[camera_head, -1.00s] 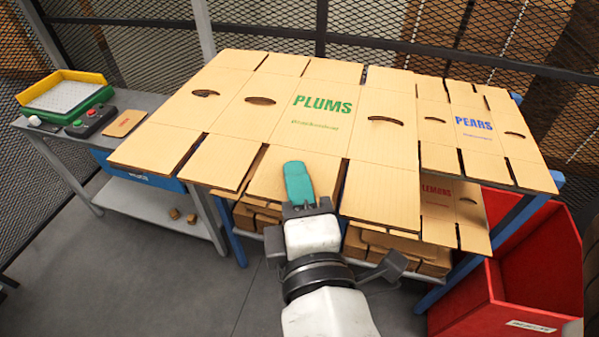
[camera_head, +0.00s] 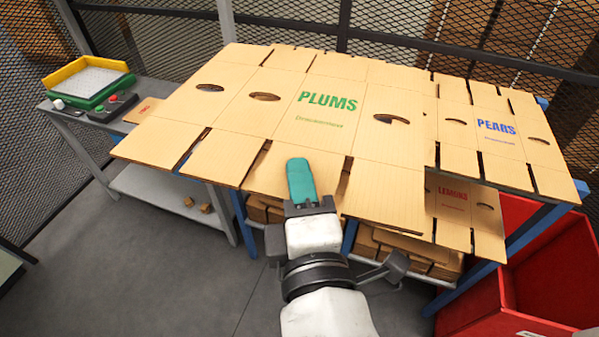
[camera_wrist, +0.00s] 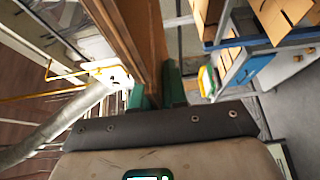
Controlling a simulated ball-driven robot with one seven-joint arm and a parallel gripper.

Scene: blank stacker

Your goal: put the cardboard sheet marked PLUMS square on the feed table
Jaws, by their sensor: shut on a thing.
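The large tan cardboard sheet marked PLUMS (camera_head: 222,100), with green print and hand holes, spreads flat across the middle of the head view. My gripper (camera_head: 301,180), with teal fingers, is shut on its near flap. In the wrist view the brown board (camera_wrist: 142,35) passes between the fingers (camera_wrist: 158,92). The sheet's left end reaches over part of the grey table (camera_head: 62,118), seemingly above it. Its right side borders the PEARS sheet. The sheet hides much of what is below it, and I cannot tell which surface is the feed table.
The PEARS sheet (camera_head: 490,152) lies at the right, on a blue-framed stand (camera_head: 349,237). A LEMONS sheet (camera_head: 452,205) and stacked cardboard show lower. A red bin (camera_head: 490,300) stands at lower right. The grey table bears a yellow-green tray (camera_head: 88,80) and a button box (camera_head: 113,107). Mesh fencing (camera_head: 150,35) stands behind.

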